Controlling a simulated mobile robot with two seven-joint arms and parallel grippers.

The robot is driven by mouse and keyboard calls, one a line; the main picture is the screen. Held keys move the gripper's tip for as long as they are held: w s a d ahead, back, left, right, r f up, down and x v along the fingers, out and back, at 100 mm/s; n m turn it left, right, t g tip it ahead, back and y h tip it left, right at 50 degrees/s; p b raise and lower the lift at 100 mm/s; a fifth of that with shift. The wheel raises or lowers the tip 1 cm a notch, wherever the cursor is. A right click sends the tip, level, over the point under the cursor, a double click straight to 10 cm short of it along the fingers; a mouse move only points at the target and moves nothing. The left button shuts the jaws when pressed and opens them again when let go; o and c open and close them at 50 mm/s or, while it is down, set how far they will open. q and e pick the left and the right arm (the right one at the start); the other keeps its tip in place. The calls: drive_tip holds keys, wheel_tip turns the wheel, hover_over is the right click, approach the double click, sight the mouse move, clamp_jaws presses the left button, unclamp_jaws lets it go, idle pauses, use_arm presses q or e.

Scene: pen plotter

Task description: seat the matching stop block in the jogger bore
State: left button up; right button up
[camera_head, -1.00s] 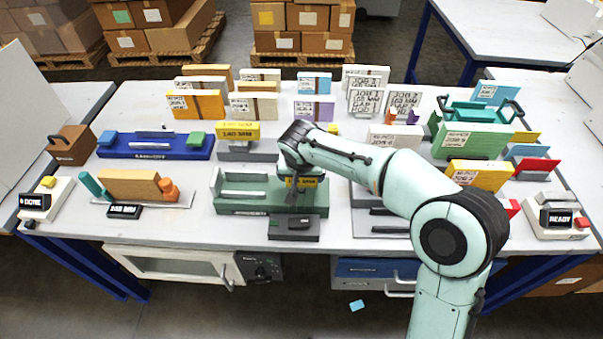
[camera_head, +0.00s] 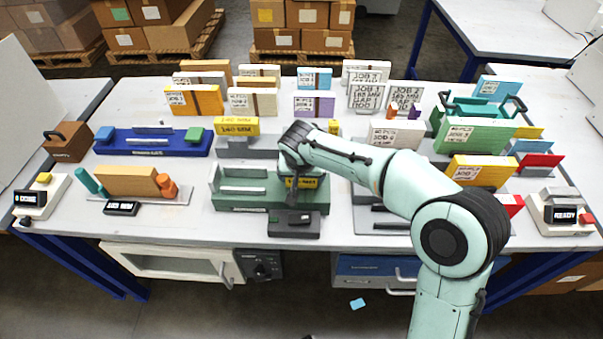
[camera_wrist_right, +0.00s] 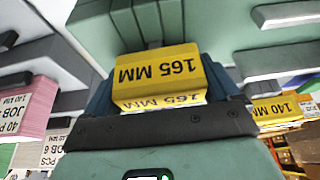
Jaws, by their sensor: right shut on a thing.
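The green jogger (camera_head: 235,203) stands at the front middle of the table, with pale bars on its left part. My right gripper (camera_head: 297,188) is at its right end, pointing down. It is shut on a yellow stop block (camera_head: 309,182) marked 165 MM. In the right wrist view the block (camera_wrist_right: 160,72) sits between the blue fingers of my right gripper (camera_wrist_right: 158,80), with grooved green jogger body (camera_wrist_right: 150,20) close beyond it. The bore is hidden, and I cannot tell whether the block is in it. My left gripper is out of view.
A yellow 140 MM block (camera_head: 238,126) lies behind on a grey fixture (camera_head: 237,148). A black device (camera_head: 293,224) stands just in front of the jogger. Job cards (camera_head: 364,97) and paper stacks (camera_head: 195,99) fill the back. A READY box (camera_head: 561,213) stands at the right.

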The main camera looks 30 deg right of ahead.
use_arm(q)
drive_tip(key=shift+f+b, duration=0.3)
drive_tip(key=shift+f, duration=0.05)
use_arm(e)
drive_tip(key=shift+f, duration=0.35)
drive_tip(key=o, duration=0.8)
drive_tip(key=shift+s+a+r, duration=0.1)
drive_tip(key=shift+s+r, duration=0.1)
drive_tip(key=shift+r, duration=0.35)
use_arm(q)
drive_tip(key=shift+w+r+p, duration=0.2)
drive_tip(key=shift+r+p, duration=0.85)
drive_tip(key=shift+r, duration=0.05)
use_arm(e)
drive_tip(key=v, duration=1.2)
drive_tip(key=shift+w+a+r, duration=0.1)
drive_tip(key=shift+a+r, duration=0.05)
drive_tip(key=shift+r, duration=0.05)
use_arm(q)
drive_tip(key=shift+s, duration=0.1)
